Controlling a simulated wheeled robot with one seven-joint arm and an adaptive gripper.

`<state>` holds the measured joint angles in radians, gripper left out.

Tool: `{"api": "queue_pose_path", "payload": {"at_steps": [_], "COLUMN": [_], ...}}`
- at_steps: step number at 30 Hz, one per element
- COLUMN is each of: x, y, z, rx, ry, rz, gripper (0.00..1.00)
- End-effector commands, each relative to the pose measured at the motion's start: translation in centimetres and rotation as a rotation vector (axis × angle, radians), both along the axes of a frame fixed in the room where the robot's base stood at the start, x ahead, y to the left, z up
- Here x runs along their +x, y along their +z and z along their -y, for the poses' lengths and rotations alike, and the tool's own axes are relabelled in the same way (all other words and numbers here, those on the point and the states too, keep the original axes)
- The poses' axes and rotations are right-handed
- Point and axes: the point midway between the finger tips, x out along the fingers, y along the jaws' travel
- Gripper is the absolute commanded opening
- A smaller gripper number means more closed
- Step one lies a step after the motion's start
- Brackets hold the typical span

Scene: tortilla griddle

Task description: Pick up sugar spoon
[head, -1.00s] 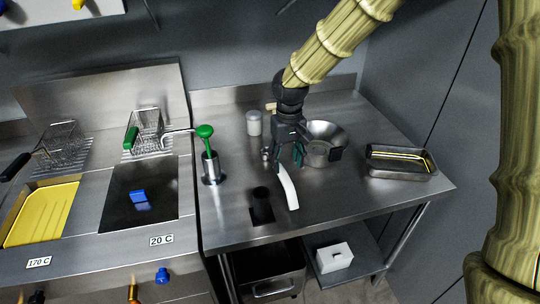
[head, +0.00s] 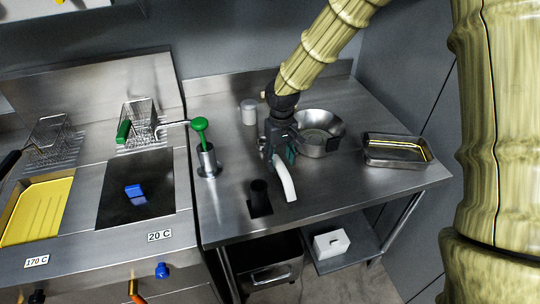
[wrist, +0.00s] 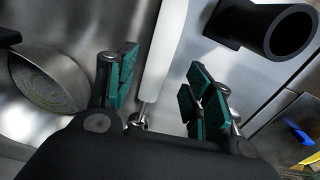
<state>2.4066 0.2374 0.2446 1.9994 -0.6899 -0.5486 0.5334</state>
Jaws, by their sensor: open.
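A utensil with a long white handle (head: 284,180), which I take for the sugar spoon, is on the steel table. In the wrist view its white handle (wrist: 164,50) runs between my fingers to a thin metal neck; its head is hidden behind my gripper's body. My gripper (head: 279,159) is open over the neck end of the handle. In the wrist view the green-padded fingers of my gripper (wrist: 160,86) stand either side of the handle with visible gaps. I cannot tell how far above it they are.
A steel bowl (head: 325,124) stands close behind and right of my gripper. A black cup (head: 259,194) is left of the handle. A green-topped pump (head: 207,157), a pale canister (head: 249,113) and a steel tray (head: 398,158) stand around. The table's right front is clear.

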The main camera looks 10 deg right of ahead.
Motion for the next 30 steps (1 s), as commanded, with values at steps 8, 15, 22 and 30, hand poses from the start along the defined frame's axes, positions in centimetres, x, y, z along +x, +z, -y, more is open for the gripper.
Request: {"api": "queue_pose_path", "payload": {"at_steps": [8,15,22,30], "x": [0.0,0.1,0.1,0.1], "y": [-2.6,-4.3,-4.5,-4.5], "z": [0.3,0.3,0.3,0.3], "rx": [0.000,0.000,0.001,0.001], "ry": [0.000,0.000,-0.001,0.000], "rz": [-0.003,-0.002,-0.001,-0.001], "gripper": [0.52,0.52,0.52,0.14]}}
